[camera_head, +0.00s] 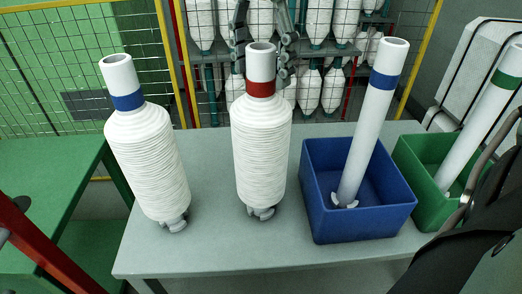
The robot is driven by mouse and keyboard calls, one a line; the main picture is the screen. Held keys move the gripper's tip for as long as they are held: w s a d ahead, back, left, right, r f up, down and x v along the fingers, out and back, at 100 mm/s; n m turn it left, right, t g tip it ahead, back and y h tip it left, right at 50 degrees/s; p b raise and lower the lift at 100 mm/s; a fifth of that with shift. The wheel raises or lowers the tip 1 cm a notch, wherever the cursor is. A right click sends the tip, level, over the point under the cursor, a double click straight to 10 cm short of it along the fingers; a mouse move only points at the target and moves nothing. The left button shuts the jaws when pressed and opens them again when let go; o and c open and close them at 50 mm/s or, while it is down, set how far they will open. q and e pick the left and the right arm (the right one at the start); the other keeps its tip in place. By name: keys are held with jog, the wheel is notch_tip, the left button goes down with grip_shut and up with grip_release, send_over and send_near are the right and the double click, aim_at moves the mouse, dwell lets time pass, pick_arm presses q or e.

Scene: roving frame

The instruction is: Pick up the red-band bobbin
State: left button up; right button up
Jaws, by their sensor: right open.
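The red-band bobbin (262,150) stands upright on the grey table (240,250), in the middle of the view. It has a white wound body, and its bare white tube rises above the red band (260,89). My right gripper (263,70) comes in at the top edge. Its dark, open fingers show on either side of the tube, above the wound body. I cannot tell whether they touch the tube or how far they are in depth. My left gripper is not in view.
A blue-band bobbin (147,160) stands to the left. A blue bin (360,223) to the right holds a bare blue-band tube (365,135). A green bin (427,205) holds a green-band tube (483,120). A fence and racked bobbins are behind. The table front is clear.

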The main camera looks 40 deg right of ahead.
notch_tip(320, 180, down, 2)
jog(key=shift+f, duration=0.1)
jog(key=shift+w, duration=0.1)
grip_shut()
dwell(0.4)
